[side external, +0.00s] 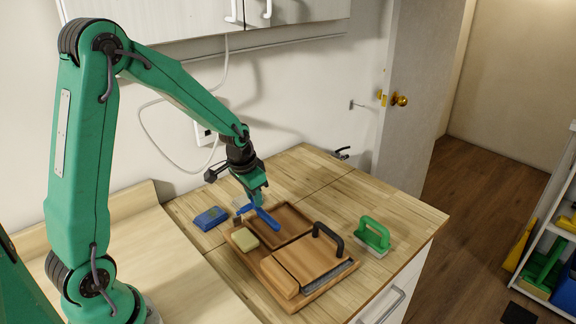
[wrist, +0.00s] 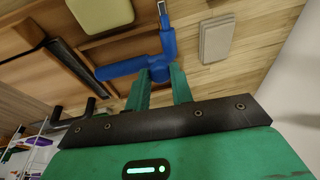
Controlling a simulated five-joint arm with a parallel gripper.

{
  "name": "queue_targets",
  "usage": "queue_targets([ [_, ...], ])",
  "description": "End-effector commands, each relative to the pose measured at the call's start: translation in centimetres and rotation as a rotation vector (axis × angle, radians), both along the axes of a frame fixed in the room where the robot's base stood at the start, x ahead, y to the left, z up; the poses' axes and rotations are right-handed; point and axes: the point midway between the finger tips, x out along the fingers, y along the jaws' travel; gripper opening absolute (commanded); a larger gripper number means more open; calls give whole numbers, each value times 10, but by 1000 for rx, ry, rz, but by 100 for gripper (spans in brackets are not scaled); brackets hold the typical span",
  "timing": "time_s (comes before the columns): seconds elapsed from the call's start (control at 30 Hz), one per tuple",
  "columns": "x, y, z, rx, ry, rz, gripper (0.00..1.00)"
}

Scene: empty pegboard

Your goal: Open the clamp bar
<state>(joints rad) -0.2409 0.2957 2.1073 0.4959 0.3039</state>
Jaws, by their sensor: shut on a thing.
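My gripper (side external: 257,203) points down over the upper left part of a wooden tray (side external: 328,288). Its fingers (wrist: 160,90) are closed on a blue T-shaped piece (side external: 266,219). In the wrist view the blue piece (wrist: 122,69) has a long round arm and a short arm with a grey metal end. I cannot tell whether this piece is the clamp bar or is fixed to the tray. A wooden lid-like board (side external: 300,262) with a black handle (side external: 329,238) covers the tray's front right part. The fingers partly hide the blue piece's middle.
A pale yellow block (side external: 244,239) sits at the tray's left. A blue block (side external: 210,218) lies on the counter left of the tray. A green-handled brush (side external: 373,237) stands to the right. A flat grey-beige block (wrist: 215,39) lies near the blue piece. The counter's far right is clear.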

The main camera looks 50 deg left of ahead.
Motion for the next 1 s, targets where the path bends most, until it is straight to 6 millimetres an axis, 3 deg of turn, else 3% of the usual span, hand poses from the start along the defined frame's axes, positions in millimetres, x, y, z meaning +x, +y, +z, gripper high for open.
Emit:
queue_targets([
  [0.37, -2, 3, 2, 5, -19, 9, 0],
  [0.4, -2, 4, 2, 5, -19, 9, 24],
  [0.5, -2, 3, 2, 5, -19, 8, 44],
  [1.0, -3, 1, 7, 5, -21, 4, 45],
])
